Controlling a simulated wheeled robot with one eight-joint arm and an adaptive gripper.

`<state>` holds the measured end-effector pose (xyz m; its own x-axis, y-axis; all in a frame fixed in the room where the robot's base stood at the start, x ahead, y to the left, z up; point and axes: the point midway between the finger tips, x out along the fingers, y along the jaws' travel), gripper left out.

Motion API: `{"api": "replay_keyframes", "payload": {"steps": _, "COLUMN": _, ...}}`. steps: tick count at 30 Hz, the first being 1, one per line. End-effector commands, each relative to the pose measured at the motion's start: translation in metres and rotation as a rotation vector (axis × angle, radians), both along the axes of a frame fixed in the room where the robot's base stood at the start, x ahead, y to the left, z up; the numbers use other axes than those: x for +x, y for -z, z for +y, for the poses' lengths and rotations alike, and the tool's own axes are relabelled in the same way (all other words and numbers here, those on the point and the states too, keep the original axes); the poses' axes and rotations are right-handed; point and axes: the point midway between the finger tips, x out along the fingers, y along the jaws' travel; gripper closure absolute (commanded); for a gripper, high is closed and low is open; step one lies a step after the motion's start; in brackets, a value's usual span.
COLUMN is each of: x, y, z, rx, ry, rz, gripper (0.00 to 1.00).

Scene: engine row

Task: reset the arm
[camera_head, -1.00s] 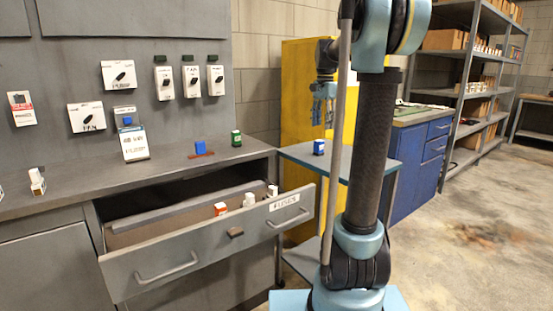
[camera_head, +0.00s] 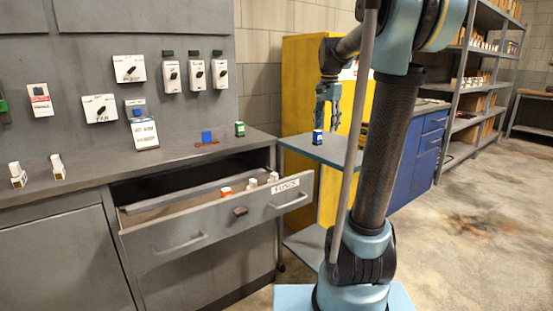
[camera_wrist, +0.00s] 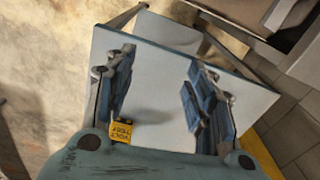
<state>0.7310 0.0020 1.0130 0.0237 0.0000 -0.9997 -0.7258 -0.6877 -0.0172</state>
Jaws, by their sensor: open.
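My gripper (camera_head: 328,105) hangs over the small side cart (camera_head: 300,146) in front of the yellow cabinet. In the wrist view its two blue fingers stand wide apart, and nothing shows between them (camera_wrist: 160,88).
An open drawer (camera_head: 215,222) juts from the grey workbench (camera_head: 90,187), holding several small boxes. A blue block (camera_head: 207,137) and a green box (camera_head: 240,129) stand on the bench. The yellow cabinet (camera_head: 300,80) stands close behind my gripper. The floor at right is clear.

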Motion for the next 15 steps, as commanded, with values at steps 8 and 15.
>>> {"api": "replay_keyframes", "payload": {"steps": 8, "x": -0.064, "y": 0.027, "z": 0.0, "rx": -0.006, "ry": -0.145, "rz": -0.03, "gripper": 0.5}}
{"api": "replay_keyframes", "payload": {"steps": 15, "x": -0.131, "y": 0.069, "z": -0.001, "rx": -0.019, "ry": -0.315, "rz": -0.065, "gripper": 0.5}}
